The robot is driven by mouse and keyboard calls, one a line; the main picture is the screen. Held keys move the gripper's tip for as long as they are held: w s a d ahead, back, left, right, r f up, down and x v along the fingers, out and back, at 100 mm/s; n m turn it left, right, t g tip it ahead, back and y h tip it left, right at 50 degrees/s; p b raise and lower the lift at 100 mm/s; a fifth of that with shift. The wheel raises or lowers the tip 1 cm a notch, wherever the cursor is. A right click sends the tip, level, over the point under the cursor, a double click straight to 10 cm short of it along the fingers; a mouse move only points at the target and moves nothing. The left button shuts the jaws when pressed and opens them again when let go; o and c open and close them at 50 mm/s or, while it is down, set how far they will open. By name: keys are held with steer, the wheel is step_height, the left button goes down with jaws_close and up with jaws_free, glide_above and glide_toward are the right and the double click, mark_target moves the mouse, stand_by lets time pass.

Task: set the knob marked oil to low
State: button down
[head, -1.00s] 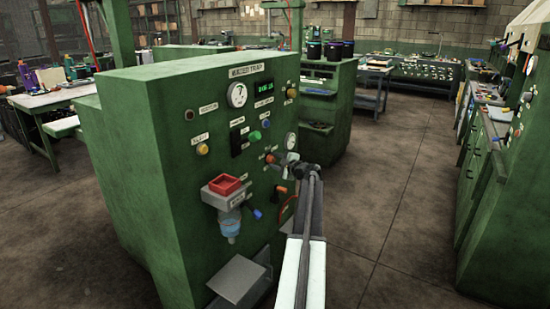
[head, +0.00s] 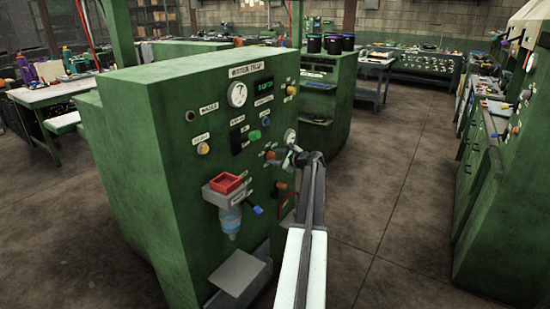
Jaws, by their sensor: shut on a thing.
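A green machine (head: 130,140) fills the middle of the head view, its panel carrying gauges, buttons and small knobs. My gripper (head: 291,157) is at the right part of this panel, just below a small round gauge (head: 290,136). It is shut on a small knob there, mostly hidden by the jaws. The labels are too small to read, so I cannot tell which one says oil or where the pointer stands.
A grey ledge (head: 236,272) juts out lower down. Open floor (head: 390,240) lies to the right, before another green cabinet (head: 500,200).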

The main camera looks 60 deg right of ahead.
steer(key=shift+w, duration=0.1)
steer(key=c, duration=0.9)
jaws_free()
steer(key=p+v, duration=0.2)
steer(key=v, duration=0.5)
steer(key=shift+s+a+r, duration=0.15)
steer(key=shift+s, duration=0.2)
